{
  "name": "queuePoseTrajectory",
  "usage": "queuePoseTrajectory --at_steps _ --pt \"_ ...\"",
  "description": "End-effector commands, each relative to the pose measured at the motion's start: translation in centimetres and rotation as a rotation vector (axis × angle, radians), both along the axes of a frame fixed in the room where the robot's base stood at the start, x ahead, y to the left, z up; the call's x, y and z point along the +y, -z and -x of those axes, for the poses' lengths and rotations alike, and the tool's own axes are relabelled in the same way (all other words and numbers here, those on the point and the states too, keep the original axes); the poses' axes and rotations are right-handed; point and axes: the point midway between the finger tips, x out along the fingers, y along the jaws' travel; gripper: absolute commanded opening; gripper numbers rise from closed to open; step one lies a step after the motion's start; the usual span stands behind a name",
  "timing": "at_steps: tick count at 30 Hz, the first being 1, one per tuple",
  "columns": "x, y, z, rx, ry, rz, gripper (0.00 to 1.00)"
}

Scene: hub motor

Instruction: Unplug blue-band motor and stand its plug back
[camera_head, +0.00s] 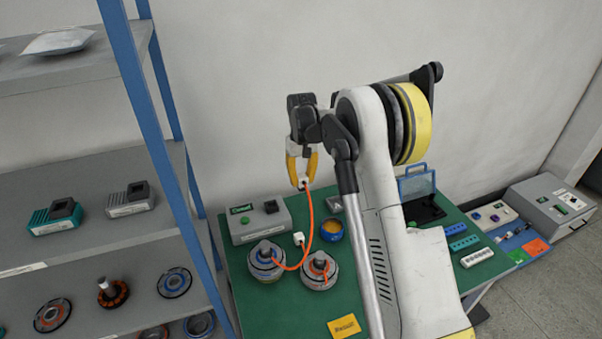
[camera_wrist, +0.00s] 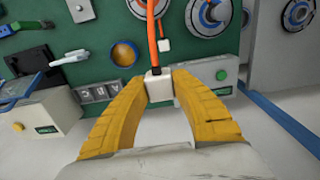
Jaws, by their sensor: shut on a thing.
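My gripper (camera_head: 302,178) is shut on a white plug (camera_wrist: 159,86), held high above the green table (camera_head: 243,290). Its orange cable hangs down from the plug towards two round motors. The left motor (camera_head: 262,264) shows blue and orange on its face; the right motor (camera_head: 319,272) shows red. The cable seems to curve to the left motor, but the bands are too small to be sure of. A second white plug (camera_head: 298,239) is down at the table behind the motors, and also shows in the wrist view (camera_wrist: 165,45).
A grey box (camera_head: 248,228) with a green button stands behind the motors. A blue bowl (camera_head: 330,236) with a yellow inside is beside it. A yellow card (camera_head: 344,327) lies in front. A blue-posted shelf (camera_head: 90,180) stands close on the left. My arm hides the table's middle.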

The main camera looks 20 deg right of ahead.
Motion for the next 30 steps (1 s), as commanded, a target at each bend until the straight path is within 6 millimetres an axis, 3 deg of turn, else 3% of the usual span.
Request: queuePoseTrajectory --at_steps 30 --pt "3.9 -0.1 12.9 0.000 0.000 0.000 0.00"
